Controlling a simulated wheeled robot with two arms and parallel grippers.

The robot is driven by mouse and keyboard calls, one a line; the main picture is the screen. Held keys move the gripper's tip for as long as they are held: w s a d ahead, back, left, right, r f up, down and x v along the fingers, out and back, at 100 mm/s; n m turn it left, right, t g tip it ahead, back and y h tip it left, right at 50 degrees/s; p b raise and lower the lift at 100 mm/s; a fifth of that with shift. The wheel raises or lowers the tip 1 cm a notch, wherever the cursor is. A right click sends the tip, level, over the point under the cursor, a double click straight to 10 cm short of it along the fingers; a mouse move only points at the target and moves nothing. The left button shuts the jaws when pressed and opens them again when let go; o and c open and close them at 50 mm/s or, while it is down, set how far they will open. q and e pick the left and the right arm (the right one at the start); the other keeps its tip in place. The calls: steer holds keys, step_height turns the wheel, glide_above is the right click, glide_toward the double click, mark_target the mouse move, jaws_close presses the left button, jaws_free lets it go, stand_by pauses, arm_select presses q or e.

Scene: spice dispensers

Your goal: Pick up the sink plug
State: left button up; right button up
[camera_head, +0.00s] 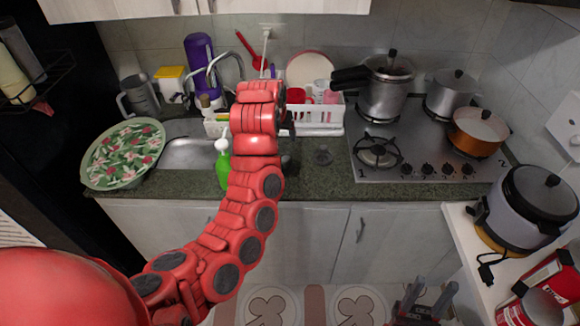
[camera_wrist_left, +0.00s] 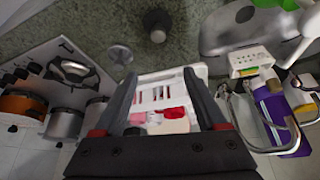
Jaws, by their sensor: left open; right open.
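A small grey round disc with a raised centre (camera_head: 322,156), which looks like the sink plug, lies on the green stone counter (camera_head: 320,182) between sink and stove. It also shows in the left wrist view (camera_wrist_left: 121,54), beyond and left of my left fingertips. A dark short cylinder (camera_wrist_left: 157,24) stands near it. My left gripper (camera_wrist_left: 161,76) is open, nothing between its fingers, with the white dish rack (camera_wrist_left: 170,88) behind them; the arm mostly hides it in the head view. My right gripper (camera_head: 427,300) is open and empty at the bottom, in front of the cabinets.
The metal sink (camera_head: 190,154), a green soap bottle (camera_head: 222,164) and a floral bowl (camera_head: 122,152) are on the left. The stove (camera_head: 420,160) with pots is on the right. A rice cooker (camera_head: 530,205) stands on the right side counter.

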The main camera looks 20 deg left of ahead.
arm_select(q)
steer(key=s, duration=0.2)
steer(key=g+b, duration=0.1)
steer(key=b, duration=0.3)
glide_toward(286, 158)
steer(key=f, duration=0.2)
steer(key=p+x, duration=0.2)
steer(key=shift+w+f+p, duration=0.25)
steer(key=shift+f+p, duration=0.05)
steer(key=shift+w+f, duration=0.1)
steer(key=shift+f, duration=0.25)
steer(key=shift+w+f+p, duration=0.3)
steer(key=shift+p, duration=0.35)
steer(key=shift+p+x, duration=0.6)
steer(key=shift+x, duration=0.3)
steer(key=shift+p+x, duration=0.4)
steer(key=shift+x, duration=0.95)
